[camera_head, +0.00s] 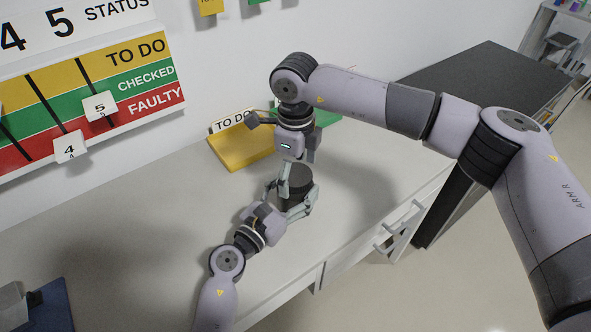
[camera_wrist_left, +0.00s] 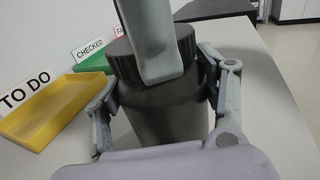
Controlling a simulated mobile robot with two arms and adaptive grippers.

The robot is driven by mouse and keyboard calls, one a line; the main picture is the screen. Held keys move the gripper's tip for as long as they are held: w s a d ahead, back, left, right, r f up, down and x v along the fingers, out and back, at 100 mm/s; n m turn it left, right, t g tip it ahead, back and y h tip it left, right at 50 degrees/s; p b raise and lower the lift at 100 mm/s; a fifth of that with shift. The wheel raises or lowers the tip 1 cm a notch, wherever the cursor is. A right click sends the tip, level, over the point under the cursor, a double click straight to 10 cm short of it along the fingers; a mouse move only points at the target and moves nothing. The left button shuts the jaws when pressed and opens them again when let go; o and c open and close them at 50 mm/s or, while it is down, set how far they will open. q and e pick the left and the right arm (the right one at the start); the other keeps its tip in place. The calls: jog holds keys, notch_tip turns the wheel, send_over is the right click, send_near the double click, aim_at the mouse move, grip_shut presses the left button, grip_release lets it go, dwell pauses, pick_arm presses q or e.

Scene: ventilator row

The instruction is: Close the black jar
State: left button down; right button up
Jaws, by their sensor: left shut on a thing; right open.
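The black jar (camera_head: 297,186) stands upright on the white counter, dark all over. My left gripper (camera_head: 293,200) is shut around its body; in the left wrist view its fingers lie on both sides of the jar (camera_wrist_left: 165,115). A ridged dark lid (camera_wrist_left: 122,66) sits at the jar's top; whether it is screwed tight I cannot tell. My right gripper (camera_head: 299,162) is open, pointing down from above at the lid. One of its fingers hides part of the lid in the left wrist view.
A yellow "TO DO" tray (camera_head: 240,148) stands behind the jar, with a green "CHECKED" tray (camera_wrist_left: 96,62) beside it. A blue item (camera_head: 50,305) lies at the counter's near left. The counter left of the jar is clear. Drawer handles (camera_head: 392,240) stick out at the front.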

notch_tip(320, 180, up, 12)
dwell(0.6)
pick_arm(q)
jog(key=shift+c, duration=1.3)
grip_release()
jog(key=v, duration=1.2)
jog(key=shift+f, duration=0.1)
pick_arm(e)
jog(key=shift+d+f, duration=0.1)
